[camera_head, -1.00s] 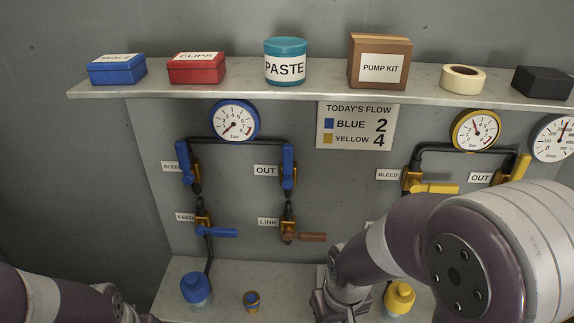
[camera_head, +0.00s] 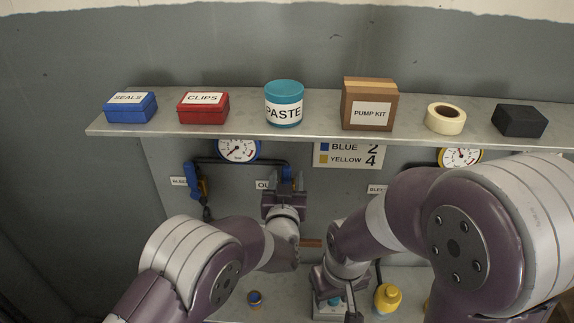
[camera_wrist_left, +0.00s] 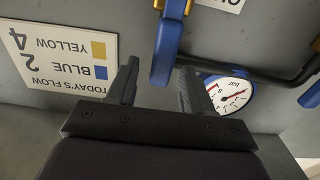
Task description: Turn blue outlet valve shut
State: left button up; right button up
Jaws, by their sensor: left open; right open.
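The blue outlet valve's handle (camera_head: 288,172) is on the wall panel beside the OUT label (camera_head: 263,185), mostly hidden by my left gripper (camera_head: 285,183) in the head view. The left wrist view, upside down, shows the long blue handle (camera_wrist_left: 166,48) and part of its brass-coloured body. The handle's free end lies between the open fingers of my left gripper (camera_wrist_left: 158,70), with visible space on both sides. My right gripper (camera_head: 335,302) is low over the bench, pointing down and open; its fingertips are partly hidden.
A shelf (camera_head: 240,131) with boxes and a paste tub (camera_head: 284,104) overhangs the panel. The blue gauge (camera_head: 238,149) and blue bleed valve (camera_head: 197,182) are left of my left gripper. A yellow-capped bottle (camera_head: 387,298) stands beside my right gripper.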

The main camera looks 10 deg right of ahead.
pick_arm(q)
jog(key=shift+x, duration=1.05)
jog(key=shift+w, duration=0.35)
grip_shut()
